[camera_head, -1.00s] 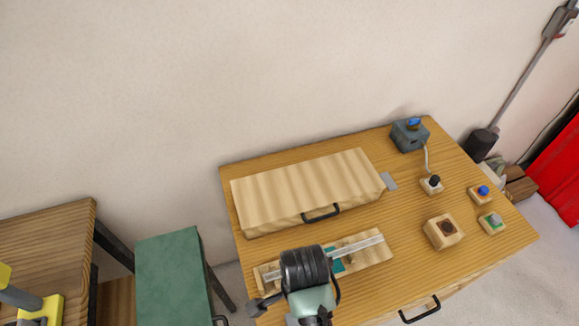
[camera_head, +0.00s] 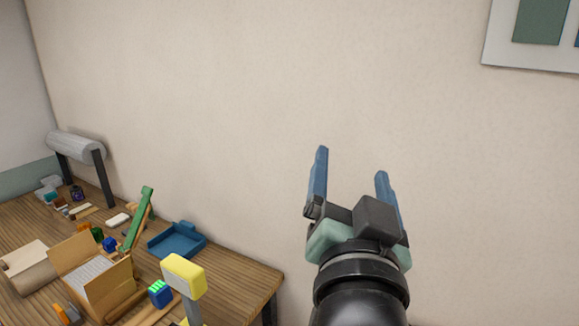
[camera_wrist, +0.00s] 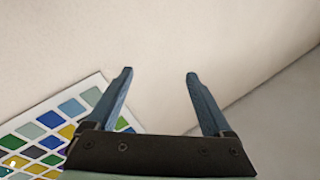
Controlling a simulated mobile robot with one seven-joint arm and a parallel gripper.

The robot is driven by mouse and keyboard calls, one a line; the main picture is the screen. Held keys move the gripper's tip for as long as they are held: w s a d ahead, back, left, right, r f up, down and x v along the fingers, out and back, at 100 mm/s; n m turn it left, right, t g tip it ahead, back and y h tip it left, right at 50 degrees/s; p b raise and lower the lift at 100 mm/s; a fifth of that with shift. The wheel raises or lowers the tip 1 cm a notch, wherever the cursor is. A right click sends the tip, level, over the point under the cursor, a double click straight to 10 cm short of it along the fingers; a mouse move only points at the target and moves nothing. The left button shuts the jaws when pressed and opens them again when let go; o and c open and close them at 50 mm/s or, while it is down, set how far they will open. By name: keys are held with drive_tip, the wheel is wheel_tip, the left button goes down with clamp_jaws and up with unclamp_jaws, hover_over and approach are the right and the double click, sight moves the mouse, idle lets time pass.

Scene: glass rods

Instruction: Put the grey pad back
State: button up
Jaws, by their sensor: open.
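My gripper (camera_head: 351,164) is raised in front of the bare wall in the head view, with its two blue fingers apart and nothing between them. In the wrist view the gripper (camera_wrist: 159,74) is also open and empty, facing the pale wall. I cannot make out a grey pad for certain in either view now. Small greyish things at the far left of the wooden table (camera_head: 240,277) are too small to tell.
The table holds an open cardboard box (camera_head: 92,275), a blue tray (camera_head: 177,243), a green piece (camera_head: 139,215), a yellow-topped post (camera_head: 184,275) and a grey roll on dark legs (camera_head: 76,146). A colored chart (camera_wrist: 62,128) hangs on the wall. Space around my gripper is clear.

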drive_tip(key=s+a+r+n+t+y, duration=0.1)
drive_tip(key=s+a+r+n+t, duration=0.2)
drive_tip(key=r, duration=0.6)
drive_tip(key=s+a+r+n+t+y, duration=0.2)
drive_tip(key=s+a+r+n+t, duration=0.1)
drive_tip(key=s+r, duration=0.5)
drive_tip(key=shift+a+r+n+t, duration=0.3)
drive_tip(key=shift+a+r+t, duration=0.3)
drive_tip(key=shift+a+t, duration=0.5)
drive_tip(key=shift+a, duration=0.15)
